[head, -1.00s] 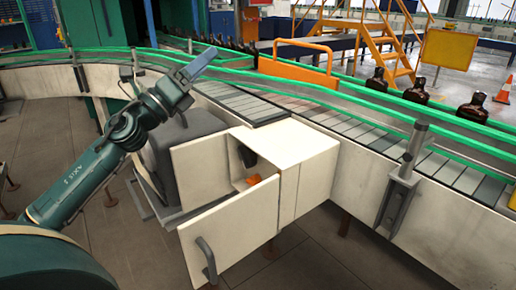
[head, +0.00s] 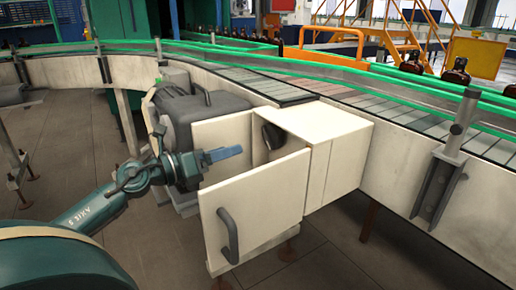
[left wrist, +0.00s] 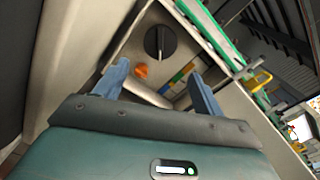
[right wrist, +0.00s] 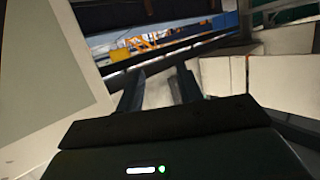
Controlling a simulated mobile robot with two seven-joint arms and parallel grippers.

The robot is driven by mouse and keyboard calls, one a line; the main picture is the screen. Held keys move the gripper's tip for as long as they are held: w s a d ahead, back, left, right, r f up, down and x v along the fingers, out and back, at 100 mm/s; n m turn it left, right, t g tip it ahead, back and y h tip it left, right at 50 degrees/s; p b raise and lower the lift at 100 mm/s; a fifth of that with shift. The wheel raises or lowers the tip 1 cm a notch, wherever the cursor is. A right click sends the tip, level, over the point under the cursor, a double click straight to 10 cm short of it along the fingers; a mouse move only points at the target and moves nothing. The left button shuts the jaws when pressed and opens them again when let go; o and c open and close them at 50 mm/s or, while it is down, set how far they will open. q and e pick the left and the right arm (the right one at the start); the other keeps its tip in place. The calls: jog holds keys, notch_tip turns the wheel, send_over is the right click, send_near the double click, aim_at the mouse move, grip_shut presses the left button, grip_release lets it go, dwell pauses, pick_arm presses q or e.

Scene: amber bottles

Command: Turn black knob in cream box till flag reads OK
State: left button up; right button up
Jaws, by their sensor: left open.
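The cream box (head: 345,137) stands open beside the conveyor, its handled door (head: 265,205) swung out. The black knob (head: 272,136) is inside, partly seen; it shows whole in the left wrist view (left wrist: 160,41), round with a raised grip bar. An orange piece (left wrist: 141,71) sits below it, next to a strip with yellow, green and blue patches (left wrist: 178,80). I cannot read any flag word. My left gripper (head: 238,152) is at the box's open side, its fingers apart and empty, short of the knob (left wrist: 158,70). My right gripper (right wrist: 160,70) is open and empty.
A grey motor housing (head: 200,115) stands left of the box. The conveyor (head: 400,125) with green rails runs behind, with amber bottles (head: 456,75) at the back right. A grey post (head: 445,165) stands right of the box. Floor in front is clear.

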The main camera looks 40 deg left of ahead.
aim_at(266, 140)
pick_arm(q)
jog(key=p+x, duration=0.2)
jog(key=x, duration=0.9)
jog(key=shift+w+d, duration=0.15)
jog(key=shift+d, duration=0.05)
jog(key=shift+w+d+f, duration=0.1)
jog(key=shift+w+d, duration=0.1)
jog(key=shift+w, duration=0.2)
jog(key=shift+w+d+f, duration=0.1)
jog(key=shift+w+d, duration=0.1)
jog(key=shift+w, duration=0.2)
pick_arm(e)
jog(key=shift+s+d+r+m, duration=0.2)
jog(key=shift+d+r, duration=0.15)
jog(key=shift+r, duration=0.2)
jog(key=shift+s+d+r+m, duration=0.1)
jog(key=shift+d+r+m, duration=0.15)
jog(key=shift+r, duration=0.25)
pick_arm(q)
jog(key=c, duration=0.7)
jog(key=shift+m, duration=0.4)
pick_arm(e)
jog(key=shift+f, duration=0.15)
